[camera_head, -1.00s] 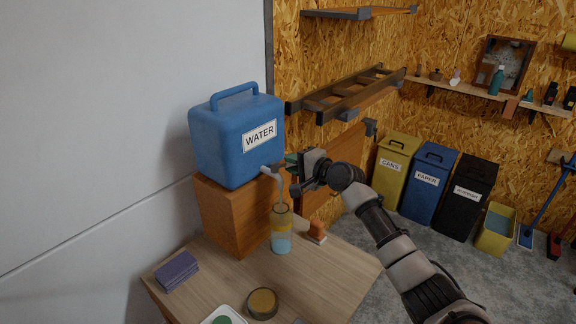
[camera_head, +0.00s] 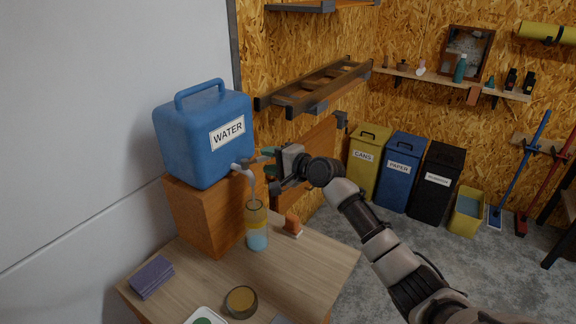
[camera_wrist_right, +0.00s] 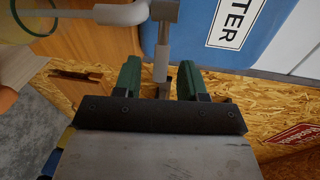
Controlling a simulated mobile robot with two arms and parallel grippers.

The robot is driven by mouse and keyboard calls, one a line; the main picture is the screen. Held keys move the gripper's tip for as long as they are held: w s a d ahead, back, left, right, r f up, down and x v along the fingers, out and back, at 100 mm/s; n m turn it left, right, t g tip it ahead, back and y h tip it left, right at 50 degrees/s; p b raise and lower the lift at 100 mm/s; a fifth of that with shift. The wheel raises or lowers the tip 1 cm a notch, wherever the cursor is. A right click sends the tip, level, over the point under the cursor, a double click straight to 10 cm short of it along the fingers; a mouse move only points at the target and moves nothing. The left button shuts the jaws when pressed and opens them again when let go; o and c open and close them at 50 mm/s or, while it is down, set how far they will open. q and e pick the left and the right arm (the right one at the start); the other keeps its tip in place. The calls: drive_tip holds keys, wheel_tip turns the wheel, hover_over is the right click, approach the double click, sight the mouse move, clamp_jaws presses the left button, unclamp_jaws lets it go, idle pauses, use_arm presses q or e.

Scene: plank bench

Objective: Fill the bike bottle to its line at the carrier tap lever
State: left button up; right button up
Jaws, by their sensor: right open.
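The bike bottle (camera_head: 257,238) stands upright on the table under the tap spout (camera_head: 243,168) of the blue water carrier (camera_head: 205,140). Pale blue liquid shows in its lower part, with a yellowish band above; I cannot make out the line. A pale stream seems to run from the spout into the bottle's mouth. My right gripper (camera_head: 268,168) is open beside the tap. In the right wrist view its green-padded fingers (camera_wrist_right: 160,80) stand either side of the grey tap lever (camera_wrist_right: 162,60); contact is unclear. The bottle's rim (camera_wrist_right: 40,22) shows at top left there. My left gripper is out of view.
The carrier stands on a wooden box (camera_head: 205,215) on the table (camera_head: 215,265). An orange item (camera_head: 293,222) stands right of the bottle; a round amber-coloured dish (camera_head: 241,301) and purple stack (camera_head: 151,276) lie in front. Bins (camera_head: 400,170) stand beyond.

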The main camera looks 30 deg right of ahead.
drive_tip(key=b+v, duration=0.1)
drive_tip(key=v, duration=0.7)
drive_tip(key=shift+b, duration=0.4)
drive_tip(key=shift+s, duration=0.1)
idle(6.7)
